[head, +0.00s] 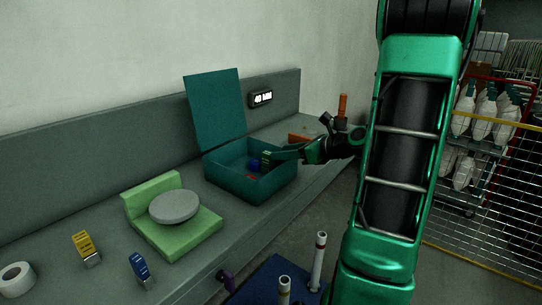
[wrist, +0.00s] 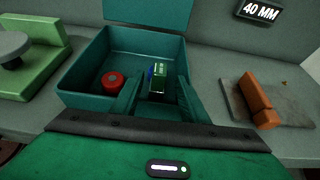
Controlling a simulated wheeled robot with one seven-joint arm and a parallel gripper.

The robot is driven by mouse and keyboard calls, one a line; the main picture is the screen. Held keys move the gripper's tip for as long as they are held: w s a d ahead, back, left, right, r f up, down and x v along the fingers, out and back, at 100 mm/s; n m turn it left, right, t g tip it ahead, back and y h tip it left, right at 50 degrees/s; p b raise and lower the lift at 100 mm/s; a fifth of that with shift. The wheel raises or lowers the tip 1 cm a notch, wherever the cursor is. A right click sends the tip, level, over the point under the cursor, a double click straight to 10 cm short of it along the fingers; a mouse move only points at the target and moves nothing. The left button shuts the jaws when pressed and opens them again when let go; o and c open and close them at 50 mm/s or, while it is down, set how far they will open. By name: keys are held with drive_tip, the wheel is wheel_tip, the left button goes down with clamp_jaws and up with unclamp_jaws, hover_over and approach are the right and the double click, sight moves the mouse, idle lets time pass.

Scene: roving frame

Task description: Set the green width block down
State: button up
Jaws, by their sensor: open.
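The green width block (wrist: 158,84) is inside the open teal box, between my fingers in the wrist view. It also shows in the head view (head: 266,157) just off my fingertips. My gripper (wrist: 157,92) is open, with one finger on each side of the block. In the head view my gripper (head: 284,154) reaches over the box's right side. The teal box (head: 236,184) stands on the grey bench with its lid raised. I cannot tell whether the block touches the box floor.
A red round piece (wrist: 113,82) and a blue piece (wrist: 150,73) are also in the box. An orange block (wrist: 257,98) lies right of it. A green stand with a grey disc (head: 174,206), yellow block (head: 85,246) and blue block (head: 139,267) are left. A display (head: 261,98) reads 40 MM.

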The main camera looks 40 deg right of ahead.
drive_tip(key=shift+v, duration=2.25)
